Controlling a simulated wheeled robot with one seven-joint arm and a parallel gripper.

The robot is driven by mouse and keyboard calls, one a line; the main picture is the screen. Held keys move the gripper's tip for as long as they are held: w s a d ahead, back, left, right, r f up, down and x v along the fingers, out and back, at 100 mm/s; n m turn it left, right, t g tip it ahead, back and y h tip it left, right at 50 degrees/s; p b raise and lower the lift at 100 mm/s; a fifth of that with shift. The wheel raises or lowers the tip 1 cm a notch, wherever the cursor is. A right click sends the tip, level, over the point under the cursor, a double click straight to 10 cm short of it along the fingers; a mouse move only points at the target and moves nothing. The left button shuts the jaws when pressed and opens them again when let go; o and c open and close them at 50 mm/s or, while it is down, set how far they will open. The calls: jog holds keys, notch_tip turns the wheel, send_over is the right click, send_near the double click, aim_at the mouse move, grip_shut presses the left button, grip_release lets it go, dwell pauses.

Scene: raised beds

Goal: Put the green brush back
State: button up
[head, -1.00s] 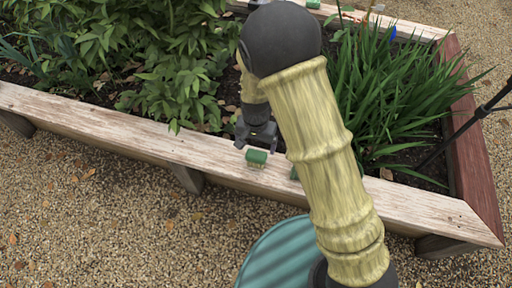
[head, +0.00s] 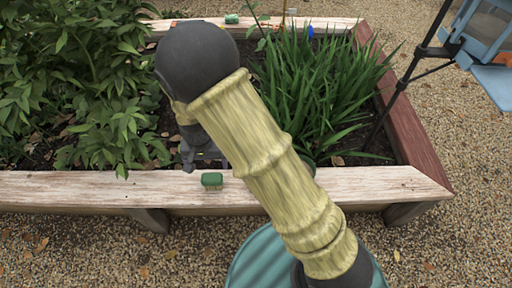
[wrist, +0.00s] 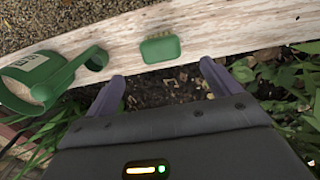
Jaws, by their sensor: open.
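The green brush (head: 212,180) lies on the pale front plank of the raised bed, bristles showing below its green back. In the wrist view the brush (wrist: 160,49) lies just beyond the gap between my fingertips, on the plank. My gripper (wrist: 163,76) is open and empty, its two dark fingers spread and apart from the brush.
Another small green item (head: 231,19) is on the back plank. Leafy plants (head: 75,80) and tall grass (head: 320,90) flank my arm. A blue box on a stand (head: 480,35) is at right.

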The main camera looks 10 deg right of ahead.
jog(key=s+d+r+t, duration=0.1)
jog(key=s+d+r, duration=0.1)
jog(key=d+r, duration=0.3)
jog(key=s+d+r, duration=0.2)
jog(key=d+r, duration=0.2)
jog(key=d, duration=0.8)
jog(key=s+d+r+n+t, duration=0.1)
jog(key=s+d+r, duration=0.2)
jog(key=d+r, duration=0.2)
jog(key=d, duration=0.3)
jog(key=shift+d+r+t, duration=0.3)
jog(key=shift+d+r, duration=0.05)
